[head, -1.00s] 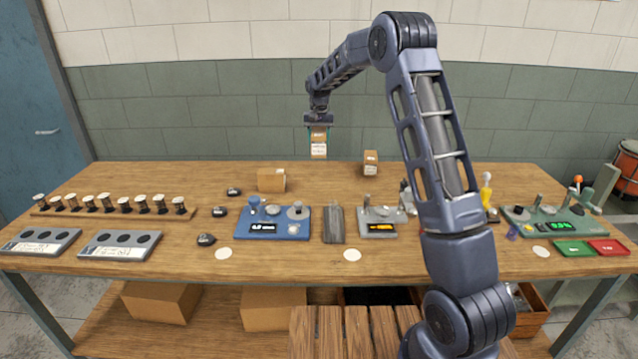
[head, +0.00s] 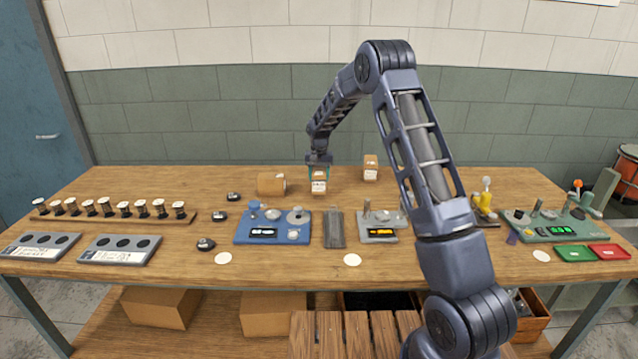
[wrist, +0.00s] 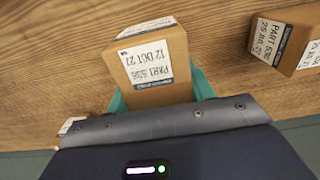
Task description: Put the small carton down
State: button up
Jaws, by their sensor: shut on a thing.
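The small carton (head: 319,183) is brown with a white printed label and hangs from my gripper (head: 318,171), which is shut on it. In the head view it is low over the back middle of the wooden table (head: 215,187), upright, at or just above the surface; I cannot tell if it touches. In the wrist view the carton (wrist: 153,62) sits between the teal fingers (wrist: 160,95), and its label faces the camera. Part of its far end is hidden by the gripper body.
A brown carton (head: 271,184) stands left of the held one. Another labelled carton (head: 370,168) stands to its right and also shows in the wrist view (wrist: 287,40). A blue device (head: 272,228), a dark pad (head: 334,228) and a grey device (head: 380,228) lie nearer the front.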

jog(key=shift+f, duration=1.4)
jog(key=shift+f, duration=0.1)
jog(key=o, duration=1.4)
